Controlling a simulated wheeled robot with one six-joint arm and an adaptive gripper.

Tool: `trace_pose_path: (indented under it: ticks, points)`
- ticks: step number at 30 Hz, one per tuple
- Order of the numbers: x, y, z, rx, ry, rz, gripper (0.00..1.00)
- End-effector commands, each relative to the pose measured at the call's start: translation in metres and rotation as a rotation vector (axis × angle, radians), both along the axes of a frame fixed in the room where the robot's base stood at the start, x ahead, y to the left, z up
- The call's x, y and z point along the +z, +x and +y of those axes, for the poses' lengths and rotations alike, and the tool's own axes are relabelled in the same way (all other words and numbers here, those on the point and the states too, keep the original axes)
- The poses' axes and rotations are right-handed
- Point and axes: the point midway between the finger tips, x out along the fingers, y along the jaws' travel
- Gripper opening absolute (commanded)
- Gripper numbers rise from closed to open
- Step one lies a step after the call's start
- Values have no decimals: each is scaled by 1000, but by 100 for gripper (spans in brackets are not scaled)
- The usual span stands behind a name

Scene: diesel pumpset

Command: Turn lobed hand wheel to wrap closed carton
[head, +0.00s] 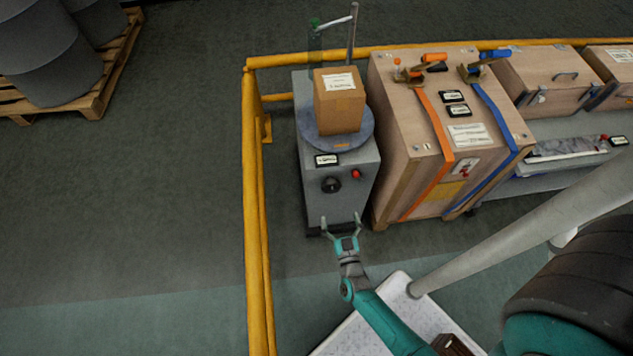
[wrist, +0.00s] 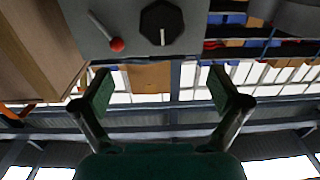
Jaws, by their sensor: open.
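The lobed hand wheel (head: 331,185) is a dark knob on the front of a grey wrapping machine (head: 340,205). In the wrist view the hand wheel (wrist: 162,23) is black and many-sided with a white pointer mark. The closed carton (head: 339,108) is a brown box with a white label, standing on the machine's round turntable (head: 361,140). My gripper (head: 342,222) is open and empty, in front of the machine's lower front in the head view. In the wrist view its fingers (wrist: 163,88) are spread wide, and the wheel lies beyond them at the top, apart from them.
A red-knobbed lever (head: 356,174) sits beside the wheel. A large strapped wooden crate (head: 391,170) stands close on the machine's right. A yellow rail (head: 254,200) runs along the left and behind. Open floor lies left of the rail.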

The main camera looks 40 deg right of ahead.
Motion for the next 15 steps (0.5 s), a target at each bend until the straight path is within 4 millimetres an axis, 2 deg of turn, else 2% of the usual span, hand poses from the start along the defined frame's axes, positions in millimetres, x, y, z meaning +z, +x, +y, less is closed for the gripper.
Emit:
trace_pose_path:
  ticks: [8, 15]
  points:
    - [-8, 18, -15, -38, -7, -1, 98]
    - [-7, 48, -36, -39, -7, -2, 98]
